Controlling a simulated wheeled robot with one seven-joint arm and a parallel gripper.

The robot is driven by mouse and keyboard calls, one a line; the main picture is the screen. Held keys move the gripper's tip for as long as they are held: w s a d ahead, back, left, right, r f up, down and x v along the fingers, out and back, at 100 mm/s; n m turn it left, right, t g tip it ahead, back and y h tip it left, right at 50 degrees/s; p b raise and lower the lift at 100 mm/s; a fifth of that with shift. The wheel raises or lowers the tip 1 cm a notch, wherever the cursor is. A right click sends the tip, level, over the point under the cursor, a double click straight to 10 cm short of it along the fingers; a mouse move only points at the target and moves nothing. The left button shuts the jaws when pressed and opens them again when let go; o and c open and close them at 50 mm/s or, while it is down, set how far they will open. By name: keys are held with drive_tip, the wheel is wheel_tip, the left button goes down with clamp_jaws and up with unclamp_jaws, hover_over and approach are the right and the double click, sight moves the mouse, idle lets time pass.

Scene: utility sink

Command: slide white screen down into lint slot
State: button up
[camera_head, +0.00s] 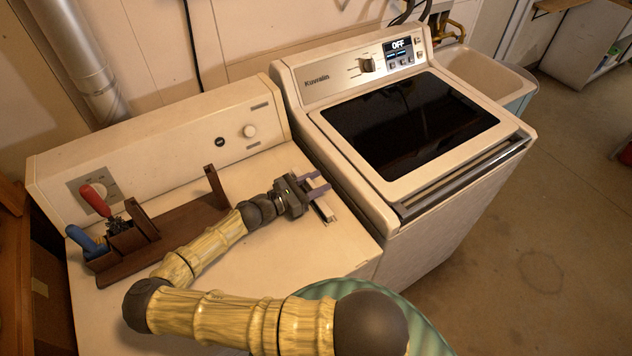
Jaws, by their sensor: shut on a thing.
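My gripper (321,181), with two purple fingers, is over the right part of the dryer's white top (250,270). It is shut on the white screen (314,184), of which only a small pale part shows between the fingers. The lint slot (327,211) is a narrow dark opening with a pale edge in the dryer top, just in front of the fingers. I cannot tell how the screen's lower edge sits relative to the slot.
A brown wooden rack (180,222) with red-handled (95,199) and blue-handled (84,239) tools stands on the dryer at left. A washer (440,200) with a dark glass lid is close at right. A teal-rimmed basket (425,335) is in front. The dryer's front top is clear.

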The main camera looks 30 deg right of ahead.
drive_tip(key=shift+f+b, duration=0.3)
drive_tip(key=shift+f, duration=0.25)
drive_tip(key=o, duration=1.4)
wheel_tip(320, 180, up, 10)
drive_tip(key=b, duration=0.1)
drive_tip(key=shift+b, duration=0.35)
